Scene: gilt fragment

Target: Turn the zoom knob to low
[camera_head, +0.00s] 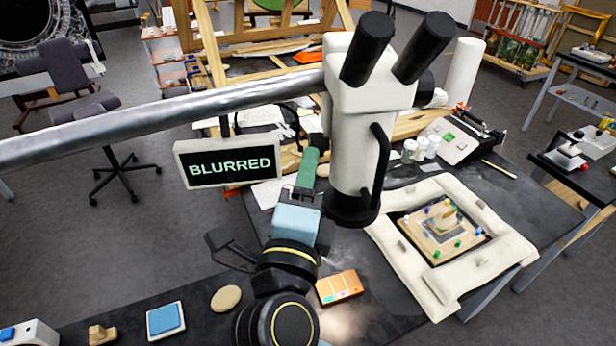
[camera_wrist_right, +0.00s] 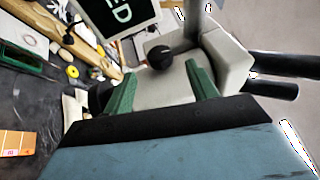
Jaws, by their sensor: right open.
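The microscope head (camera_head: 356,130) is white with two black eyepieces and hangs from a thick metal boom. A round black knob (camera_wrist_right: 160,57) shows on its body in the right wrist view. I cannot make that knob out in the head view. My right gripper (camera_head: 312,152) has green fingers and is beside the left side of the microscope. In the wrist view my right gripper (camera_wrist_right: 160,72) is open, with the knob ahead between its fingertips and nothing held. A small screen (camera_head: 228,164) reads BLURRED. My left gripper is not in view.
A cream padded frame (camera_head: 405,255) around a panel with coloured pins lies on the table at right. A grey control box (camera_head: 455,138) stands behind it. An orange card (camera_head: 339,287), a blue pad (camera_head: 166,320) and a beige disc (camera_head: 226,298) lie at the front.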

